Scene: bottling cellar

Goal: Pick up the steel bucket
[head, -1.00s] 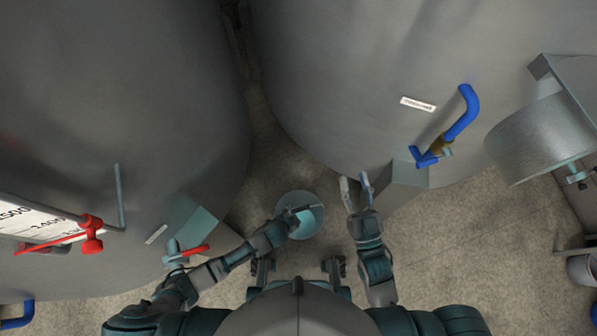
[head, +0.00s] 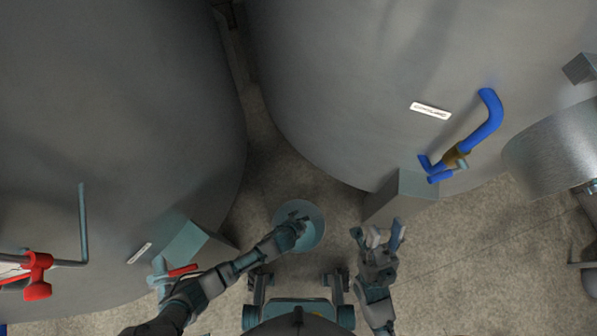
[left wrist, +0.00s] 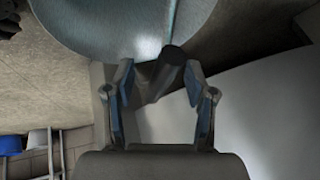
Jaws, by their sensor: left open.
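The steel bucket (head: 316,222) shows in the head view as a round grey-blue shape on the floor between the two big tanks. My left gripper (head: 298,220) is over it and covers part of it. In the left wrist view the bucket (left wrist: 95,28) fills the top, and a thin bar runs down to a dark grip (left wrist: 165,72). That grip shows between the fingertips of my left gripper (left wrist: 160,78), which is open. Whether the fingers touch it, I cannot tell. My right gripper (head: 378,236) is open and empty, to the right of the bucket.
Large grey tanks stand at the left (head: 110,110) and right (head: 390,80). A grey drum (head: 555,155) is at the far right. Bare floor (head: 470,260) lies at the lower right.

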